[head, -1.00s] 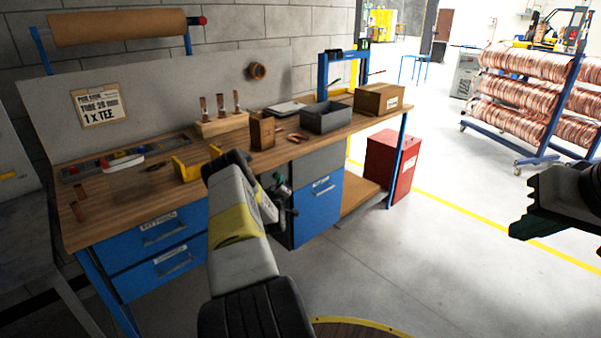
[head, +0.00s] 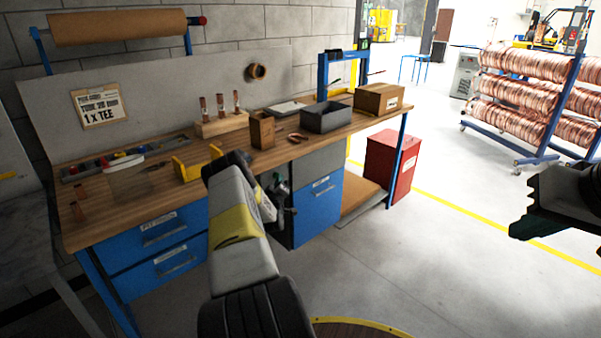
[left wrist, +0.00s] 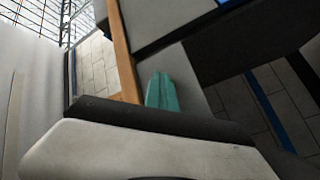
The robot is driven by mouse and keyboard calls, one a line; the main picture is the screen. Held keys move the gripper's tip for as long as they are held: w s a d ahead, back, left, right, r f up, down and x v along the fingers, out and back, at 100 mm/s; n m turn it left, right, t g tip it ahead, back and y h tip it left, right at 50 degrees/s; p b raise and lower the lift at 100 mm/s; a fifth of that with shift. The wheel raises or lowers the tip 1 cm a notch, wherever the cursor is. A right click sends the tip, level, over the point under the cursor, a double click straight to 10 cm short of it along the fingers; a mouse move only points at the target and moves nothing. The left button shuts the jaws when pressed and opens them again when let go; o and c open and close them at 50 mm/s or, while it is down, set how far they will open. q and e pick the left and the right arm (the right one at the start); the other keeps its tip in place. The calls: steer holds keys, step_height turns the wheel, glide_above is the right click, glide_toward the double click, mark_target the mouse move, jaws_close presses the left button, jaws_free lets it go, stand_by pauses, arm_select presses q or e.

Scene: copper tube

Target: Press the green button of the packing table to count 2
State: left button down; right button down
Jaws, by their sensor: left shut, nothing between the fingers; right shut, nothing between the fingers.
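The packing table (head: 150,190) has a wooden top and blue drawers and crosses the left and middle of the head view. My left gripper (head: 279,183) is shut and empty at the table's front edge, beside the blue cabinet. Its teal fingers (left wrist: 162,92) show in the left wrist view, in front of a grey panel (left wrist: 203,92) below the wooden edge. I cannot make out the green button or a count display; my left arm and gripper cover part of the table front. My right gripper (head: 523,226) is shut and empty at the right edge, away from the table.
On the tabletop are a grey bin (head: 327,117), a cardboard box (head: 379,99), a wooden holder (head: 262,131) and a yellow fixture (head: 187,168). A red cabinet (head: 392,165) stands right of the table. The floor before a copper coil rack (head: 525,95) is clear.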

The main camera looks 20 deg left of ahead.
arm_select(q)
steer(key=shift+s+d, duration=0.4)
steer(key=shift+d, duration=0.4)
steer(key=shift+s+d, duration=0.3)
steer(key=shift+d, duration=0.45)
steer(key=shift+s+d, duration=0.35)
steer(key=shift+d, duration=0.45)
steer(key=shift+s+d, duration=0.3)
steer(key=shift+d, duration=0.45)
steer(key=shift+r, duration=0.1)
